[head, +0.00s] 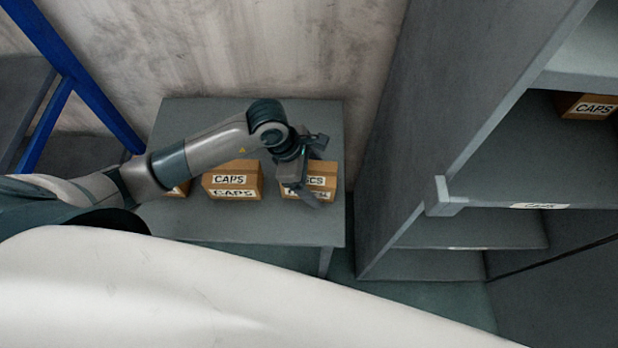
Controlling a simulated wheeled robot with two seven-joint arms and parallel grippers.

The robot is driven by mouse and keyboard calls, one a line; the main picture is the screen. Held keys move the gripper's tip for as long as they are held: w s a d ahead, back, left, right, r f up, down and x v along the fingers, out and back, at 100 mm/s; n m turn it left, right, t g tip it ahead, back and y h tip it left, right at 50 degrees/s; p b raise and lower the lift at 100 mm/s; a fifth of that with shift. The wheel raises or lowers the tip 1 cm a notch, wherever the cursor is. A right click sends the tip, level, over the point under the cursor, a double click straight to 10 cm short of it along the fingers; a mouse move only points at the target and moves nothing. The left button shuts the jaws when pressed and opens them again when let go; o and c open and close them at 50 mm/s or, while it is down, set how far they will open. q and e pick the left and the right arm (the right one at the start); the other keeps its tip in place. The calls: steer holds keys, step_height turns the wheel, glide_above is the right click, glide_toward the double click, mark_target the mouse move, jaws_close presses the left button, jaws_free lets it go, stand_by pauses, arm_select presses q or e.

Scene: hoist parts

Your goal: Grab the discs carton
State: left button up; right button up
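The discs carton (322,183) is a brown box at the right end of the grey table (270,228). The ends of its label letters, "CS", show; the rest is hidden behind my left gripper. My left gripper (307,165) comes in from the left and hangs over this carton. Its dark fingers look spread apart, one in front of the carton's label side and one towards the back. I cannot tell whether they touch it. My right gripper is not in view.
A caps carton (232,181) stands left of the discs carton, with another carton (181,190) partly hidden behind my arm. A grey shelf unit (440,190) rises close to the table's right side, with a caps carton (588,106) on it. A wall stands behind.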

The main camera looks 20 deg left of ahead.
arm_select(q)
steer(key=shift+f+b, duration=0.3)
steer(key=shift+b, duration=0.1)
stand_by(0.6)
steer(key=shift+c, duration=0.6)
steer(key=c, duration=1.3)
steer(key=shift+r, duration=0.15)
